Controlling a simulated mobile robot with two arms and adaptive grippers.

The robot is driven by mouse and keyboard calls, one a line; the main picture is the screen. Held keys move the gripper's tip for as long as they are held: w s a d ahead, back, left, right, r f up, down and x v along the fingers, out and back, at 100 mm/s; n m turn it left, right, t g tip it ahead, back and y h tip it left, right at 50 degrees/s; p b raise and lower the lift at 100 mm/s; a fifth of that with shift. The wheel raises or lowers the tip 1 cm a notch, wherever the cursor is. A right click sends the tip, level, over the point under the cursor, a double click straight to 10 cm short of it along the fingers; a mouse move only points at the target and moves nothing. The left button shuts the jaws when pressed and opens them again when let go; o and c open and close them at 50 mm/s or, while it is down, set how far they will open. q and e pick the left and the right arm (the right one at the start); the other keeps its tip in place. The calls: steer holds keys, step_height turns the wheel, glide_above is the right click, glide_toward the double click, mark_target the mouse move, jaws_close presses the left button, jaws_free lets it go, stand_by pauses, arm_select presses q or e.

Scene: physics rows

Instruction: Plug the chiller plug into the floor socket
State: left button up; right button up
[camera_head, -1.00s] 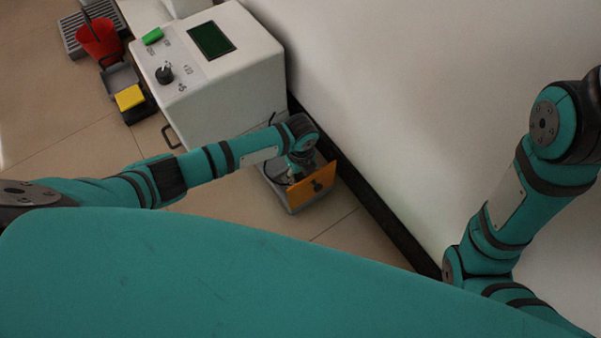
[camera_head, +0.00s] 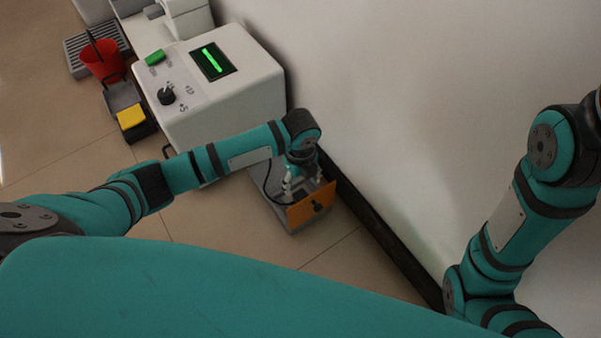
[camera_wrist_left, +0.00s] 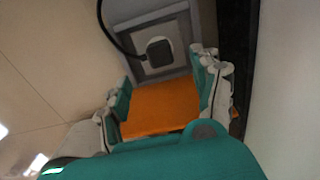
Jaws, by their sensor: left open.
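The chiller (camera_head: 240,98) is a white box against the wall with a knob and a display (camera_head: 212,61) lit with a green bar. The floor socket is a grey box (camera_head: 283,218) with an orange flap (camera_head: 312,207) standing up at its near side. In the left wrist view the black plug (camera_wrist_left: 159,53) sits on the light square inside the socket box, its black cord (camera_wrist_left: 104,30) curving away. My left gripper (camera_head: 303,182) is open above the box; in the wrist view its fingers (camera_wrist_left: 165,95) are apart and clear of the plug. My right gripper is out of view.
The wall with a dark skirting (camera_head: 385,235) runs close along the right of the socket. A red bucket (camera_head: 103,62) and a dark tray with a yellow block (camera_head: 130,117) stand left of the chiller. The tiled floor (camera_head: 215,215) in front is clear.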

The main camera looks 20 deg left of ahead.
arm_select(q)
steer(key=shift+r, duration=1.8)
